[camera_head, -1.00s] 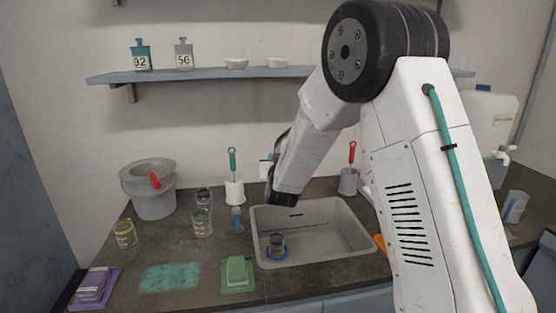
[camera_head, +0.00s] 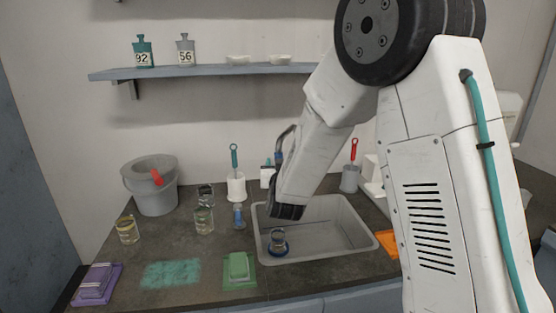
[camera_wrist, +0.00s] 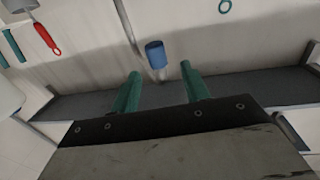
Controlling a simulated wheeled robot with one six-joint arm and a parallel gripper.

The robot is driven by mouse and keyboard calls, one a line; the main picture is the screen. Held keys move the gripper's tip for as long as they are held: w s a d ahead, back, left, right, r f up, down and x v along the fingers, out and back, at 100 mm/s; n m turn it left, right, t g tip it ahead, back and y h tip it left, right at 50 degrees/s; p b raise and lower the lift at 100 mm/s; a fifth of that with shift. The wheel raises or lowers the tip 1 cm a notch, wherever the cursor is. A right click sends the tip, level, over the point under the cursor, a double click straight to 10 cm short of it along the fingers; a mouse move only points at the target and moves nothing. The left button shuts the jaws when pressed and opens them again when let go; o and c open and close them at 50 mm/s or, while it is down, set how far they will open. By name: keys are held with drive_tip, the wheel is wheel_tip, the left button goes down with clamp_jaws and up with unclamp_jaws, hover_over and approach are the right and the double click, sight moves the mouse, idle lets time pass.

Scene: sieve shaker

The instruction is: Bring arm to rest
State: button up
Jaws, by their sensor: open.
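My gripper (camera_wrist: 162,93) shows in the wrist view as two green fingers spread apart with nothing between them. It is open and empty. A blue cylindrical piece (camera_wrist: 156,54) on a grey stem is beyond the fingertips. In the head view my arm reaches over the grey sink (camera_head: 340,235); the fingers are not clearly visible there. A glass jar with a blue base (camera_head: 278,241) sits in the sink below my arm's end.
A grey bucket (camera_head: 152,188), several glass jars, a white brush holder (camera_head: 236,187), a green sponge (camera_head: 239,267) and a purple stack (camera_head: 96,284) stand on the counter. A shelf (camera_head: 200,71) runs along the wall. An orange item (camera_head: 388,243) lies right of the sink.

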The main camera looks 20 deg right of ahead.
drive_tip(key=shift+s+a, duration=0.15)
drive_tip(key=shift+s, duration=0.3)
drive_tip(key=shift+f, duration=0.1)
drive_tip(key=s+a+f+n+g+y, duration=0.2)
drive_tip(key=s+a+f+g+y, duration=0.35)
drive_tip(key=s+f+g, duration=0.4)
drive_tip(key=s+d+r+g, duration=0.2)
drive_tip(key=s+r, duration=0.3)
drive_tip(key=s, duration=0.6)
drive_tip(key=s+d+r+g, duration=0.2)
drive_tip(key=s+r, duration=0.2)
drive_tip(key=s, duration=0.8)
drive_tip(key=s+d+r+n+g, duration=0.1)
drive_tip(key=s+r, duration=0.4)
drive_tip(key=s, duration=0.7)
drive_tip(key=shift+d+r+g, duration=0.35)
drive_tip(key=shift+d+g, duration=0.2)
drive_tip(key=shift+g, duration=0.2)
